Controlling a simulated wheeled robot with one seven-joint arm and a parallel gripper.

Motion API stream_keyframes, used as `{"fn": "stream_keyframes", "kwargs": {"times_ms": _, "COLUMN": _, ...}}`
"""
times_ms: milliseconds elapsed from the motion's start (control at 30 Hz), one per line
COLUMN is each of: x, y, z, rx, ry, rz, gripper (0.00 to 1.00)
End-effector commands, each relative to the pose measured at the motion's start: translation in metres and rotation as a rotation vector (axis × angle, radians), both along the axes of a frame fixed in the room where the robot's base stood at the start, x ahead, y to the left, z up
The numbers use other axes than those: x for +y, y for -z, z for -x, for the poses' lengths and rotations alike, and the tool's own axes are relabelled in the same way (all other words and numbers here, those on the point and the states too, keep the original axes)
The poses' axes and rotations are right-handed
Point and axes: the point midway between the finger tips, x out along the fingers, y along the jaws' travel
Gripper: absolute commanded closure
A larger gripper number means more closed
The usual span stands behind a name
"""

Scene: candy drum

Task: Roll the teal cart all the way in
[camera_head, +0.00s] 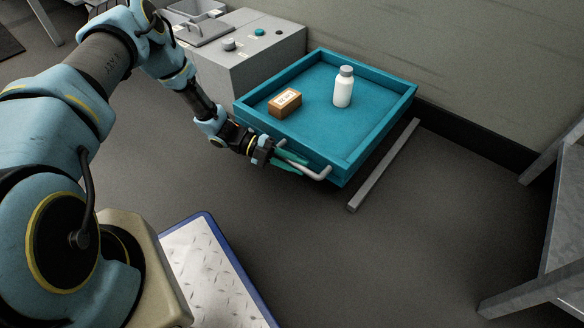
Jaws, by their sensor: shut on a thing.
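The teal cart (384,122) is a shallow tray-topped cart standing against the side of a grey machine cabinet, near the back wall. A brown box with a pale label (285,102) and a white bottle with a grey cap (343,88) stand in its tray. A pale bar handle (319,173) sticks out from its front side. My gripper (290,163) has teal fingers and is shut on this handle at its left part. The fingers partly hide the handle there. The cart's wheels cannot be seen.
The grey cabinet (268,68) with knobs and a green button stands left of the cart. A grey floor rail (384,164) lies along the cart's right side. A metal-legged table (566,215) is at the far right. The floor in front is clear.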

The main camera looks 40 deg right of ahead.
Motion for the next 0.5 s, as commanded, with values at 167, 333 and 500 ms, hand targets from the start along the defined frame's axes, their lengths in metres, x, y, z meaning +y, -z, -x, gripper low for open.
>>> {"fn": "stream_keyframes", "kwargs": {"times_ms": 167, "x": -0.011, "y": 0.001, "z": -0.005, "rx": -0.004, "ry": -0.003, "rz": 0.0, "gripper": 1.0}}
{"fn": "stream_keyframes", "kwargs": {"times_ms": 333, "x": -0.017, "y": 0.001, "z": -0.006, "rx": -0.004, "ry": -0.003, "rz": 0.0, "gripper": 1.0}}
{"fn": "stream_keyframes", "kwargs": {"times_ms": 500, "x": -0.019, "y": 0.0, "z": -0.007, "rx": -0.004, "ry": -0.005, "rz": 0.001, "gripper": 1.0}}
